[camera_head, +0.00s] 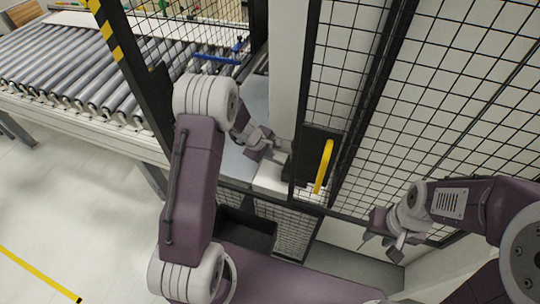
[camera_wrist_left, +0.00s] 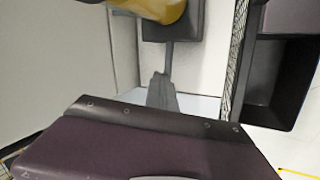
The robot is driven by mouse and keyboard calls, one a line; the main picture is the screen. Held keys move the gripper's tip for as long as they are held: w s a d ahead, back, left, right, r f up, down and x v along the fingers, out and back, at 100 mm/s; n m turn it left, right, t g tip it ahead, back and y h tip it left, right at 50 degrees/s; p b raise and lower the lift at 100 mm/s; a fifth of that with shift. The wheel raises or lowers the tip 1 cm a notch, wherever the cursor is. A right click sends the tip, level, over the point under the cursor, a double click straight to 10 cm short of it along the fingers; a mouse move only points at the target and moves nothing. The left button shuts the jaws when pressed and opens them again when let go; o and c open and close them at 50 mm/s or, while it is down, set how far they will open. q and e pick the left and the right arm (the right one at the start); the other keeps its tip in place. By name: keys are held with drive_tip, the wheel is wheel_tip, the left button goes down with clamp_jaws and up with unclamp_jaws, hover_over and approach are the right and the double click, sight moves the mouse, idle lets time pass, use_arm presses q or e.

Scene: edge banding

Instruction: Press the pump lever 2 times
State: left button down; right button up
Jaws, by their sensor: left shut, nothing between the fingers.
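In the head view my left gripper (camera_head: 282,157) reaches through the gap by the fence post, shut and empty, above a white box-shaped surface. Any contact with a lever is hidden. My right gripper (camera_head: 384,246) hangs at the lower right, its fingers apart, empty and away from the left one.
A yellow handle (camera_head: 324,166) on a black plate sits just right of my left gripper. Black mesh fencing (camera_head: 445,110) fills the right. A roller conveyor (camera_head: 70,70) stands at the upper left. A dark bin (camera_head: 246,232) is below; it also shows in the left wrist view (camera_wrist_left: 285,80).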

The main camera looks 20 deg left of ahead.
sight(273, 161)
use_arm(q)
drive_tip(key=shift+a+f+b, duration=0.4)
drive_tip(key=shift+f+b, duration=0.25)
drive_tip(key=shift+f, duration=0.05)
idle(0.5)
drive_tip(key=shift+r, duration=0.15)
idle(0.5)
drive_tip(key=shift+d+r+p, duration=0.25)
drive_tip(key=shift+r+p, duration=0.4)
drive_tip(key=shift+d+r+p, duration=0.45)
drive_tip(key=shift+r+p, duration=0.1)
drive_tip(key=shift+r, duration=0.1)
drive_tip(key=shift+d+r+p, duration=0.4)
drive_tip(key=shift+r+p, duration=0.15)
drive_tip(key=shift+r, duration=0.1)
drive_tip(key=r+p, duration=0.1)
drive_tip(key=d+r+p, duration=0.1)
drive_tip(key=r, duration=0.1)
drive_tip(key=d+r+p, duration=0.1)
drive_tip(key=p, duration=0.1)
drive_tip(key=shift+s+d+r, duration=0.1)
drive_tip(key=shift+d+r, duration=0.1)
drive_tip(key=shift+d, duration=0.05)
drive_tip(key=shift+a+f, duration=0.1)
